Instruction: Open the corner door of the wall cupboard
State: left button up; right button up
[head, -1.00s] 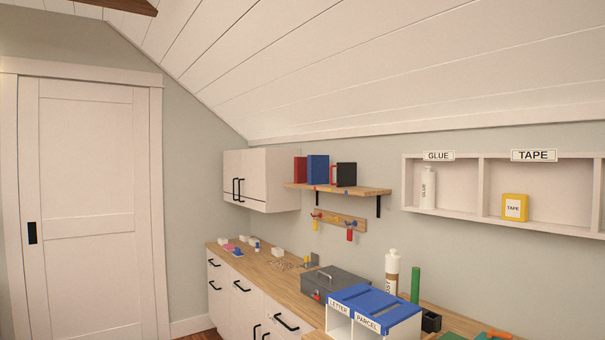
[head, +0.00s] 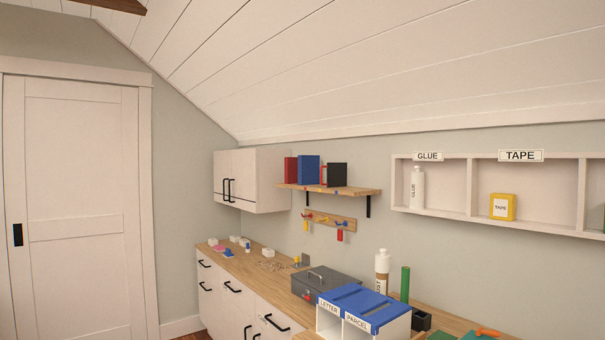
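The white wall cupboard (head: 265,180) hangs on the wall left of the middle, close to the room corner. Its front has two doors with black bar handles side by side. The corner door (head: 221,172) is the left one, nearest the corner wall, and looks shut. The other door (head: 243,174) beside it also looks shut. Neither of my grippers shows in the head view.
Below runs a wooden counter (head: 250,265) over white drawers with black handles. It bears a grey toolbox (head: 330,285), a blue-topped letter and parcel sorter (head: 365,302) and bottles. A wooden shelf (head: 360,190) with books is right of the cupboard. The sloped ceiling (head: 330,70) hangs low above.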

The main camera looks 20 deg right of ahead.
aim_at(222, 160)
jog(key=i, duration=4.1)
jog(key=j, duration=0.1)
